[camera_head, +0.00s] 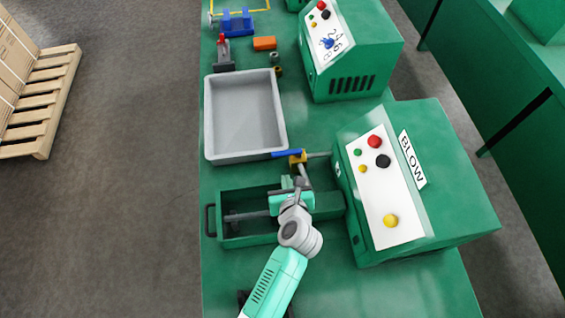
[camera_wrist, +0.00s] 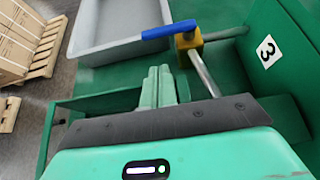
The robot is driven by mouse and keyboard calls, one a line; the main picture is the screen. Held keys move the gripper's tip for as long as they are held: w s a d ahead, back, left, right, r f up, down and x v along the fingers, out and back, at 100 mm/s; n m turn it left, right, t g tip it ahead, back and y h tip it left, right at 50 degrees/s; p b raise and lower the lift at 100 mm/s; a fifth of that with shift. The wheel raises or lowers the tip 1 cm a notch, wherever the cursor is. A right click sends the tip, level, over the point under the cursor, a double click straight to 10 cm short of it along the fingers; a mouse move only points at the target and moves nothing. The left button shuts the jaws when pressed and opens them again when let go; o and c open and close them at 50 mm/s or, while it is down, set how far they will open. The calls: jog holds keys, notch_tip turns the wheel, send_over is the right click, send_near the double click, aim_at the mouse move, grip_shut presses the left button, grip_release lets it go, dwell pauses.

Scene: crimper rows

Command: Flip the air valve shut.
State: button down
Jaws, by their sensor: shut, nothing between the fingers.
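The air valve has a brass body (camera_head: 298,160) and a blue lever (camera_head: 285,154) pointing left, away from the machine. In the wrist view the blue lever (camera_wrist: 168,30) and brass body (camera_wrist: 188,41) are just beyond my fingertips. A grey pipe (camera_head: 319,155) runs from the valve right to the BLOW machine (camera_head: 430,200), and another pipe (camera_wrist: 205,73) runs toward my gripper. My gripper (camera_head: 301,184) is shut and empty, just below the valve in the head view. Its closed fingers (camera_wrist: 158,83) point toward the lever, with a gap showing between.
A grey tray (camera_head: 208,145) lies beyond the lever. A green open box (camera_head: 235,198) with a black handle sits beneath my gripper. A second green machine (camera_head: 375,45), an orange block (camera_head: 265,43) and a blue fixture (camera_head: 236,22) stand farther back.

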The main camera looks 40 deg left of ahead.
aim_at(282, 155)
jog(key=w+a+f+b, duration=0.1)
jog(key=w+a+f, duration=0.1)
jog(key=w+a, duration=0.2)
jog(key=shift+w+a+b, duration=0.3)
jog(key=shift+a, duration=0.75)
jog(key=shift+w+r+p, duration=0.1)
jog(key=shift+r+p, duration=0.05)
jog(key=shift+p, duration=0.65)
